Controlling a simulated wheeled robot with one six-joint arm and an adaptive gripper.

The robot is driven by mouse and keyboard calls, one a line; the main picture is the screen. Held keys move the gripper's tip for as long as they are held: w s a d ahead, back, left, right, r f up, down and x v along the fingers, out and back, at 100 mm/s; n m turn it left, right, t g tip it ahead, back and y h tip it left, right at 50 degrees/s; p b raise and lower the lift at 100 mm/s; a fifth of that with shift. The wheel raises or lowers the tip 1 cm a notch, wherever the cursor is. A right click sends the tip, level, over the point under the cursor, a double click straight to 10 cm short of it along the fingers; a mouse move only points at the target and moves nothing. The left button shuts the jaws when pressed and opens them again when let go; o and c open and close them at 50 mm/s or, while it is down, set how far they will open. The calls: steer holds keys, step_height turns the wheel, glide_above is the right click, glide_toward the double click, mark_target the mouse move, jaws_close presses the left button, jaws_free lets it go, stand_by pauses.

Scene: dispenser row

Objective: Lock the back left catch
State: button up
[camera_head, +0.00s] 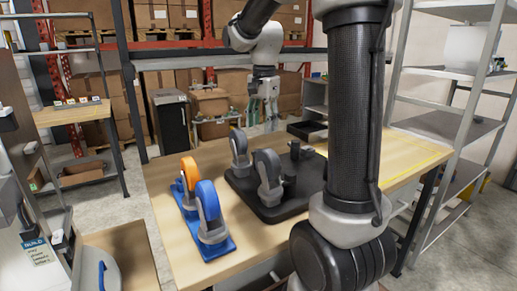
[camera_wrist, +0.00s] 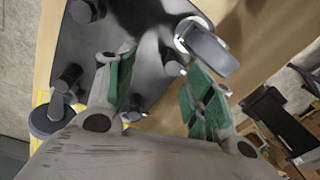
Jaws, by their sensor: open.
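A black base plate (camera_head: 250,203) lies on the wooden table, with several dark upright parts on it. The one at its back left (camera_head: 240,150) is a rounded grey piece; a similar grey piece (camera_head: 268,175) stands nearer the front. I cannot tell from here whether the back left catch is locked. My gripper (camera_head: 268,112) is beyond the plate's far side, above table height. In the wrist view my gripper (camera_wrist: 160,65) is open, with green pads and nothing held. A grey lever-like part (camera_wrist: 212,52) is by the right finger; whether they touch is unclear.
A blue stand (camera_head: 212,247) with an orange ring (camera_head: 190,170) and a blue ring (camera_head: 208,200) is left of the plate. A black tray (camera_head: 306,130) lies at the table's back. Shelving (camera_head: 447,120) stands at the right. The table's right side looks clear.

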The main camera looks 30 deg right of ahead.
steer(key=w+f+m, duration=0.1)
steer(key=w+d+f+m, duration=0.1)
steer(key=w, duration=0.1)
steer(key=w+d+f+m, duration=0.1)
steer(key=w, duration=0.1)
steer(key=shift+w+f+m+g, duration=0.15)
steer(key=shift+f+m+g, duration=0.15)
steer(key=shift+g, duration=0.1)
step_height(320, 180, down, 8)
steer(key=shift+r, duration=0.15)
steer(key=c, duration=1)
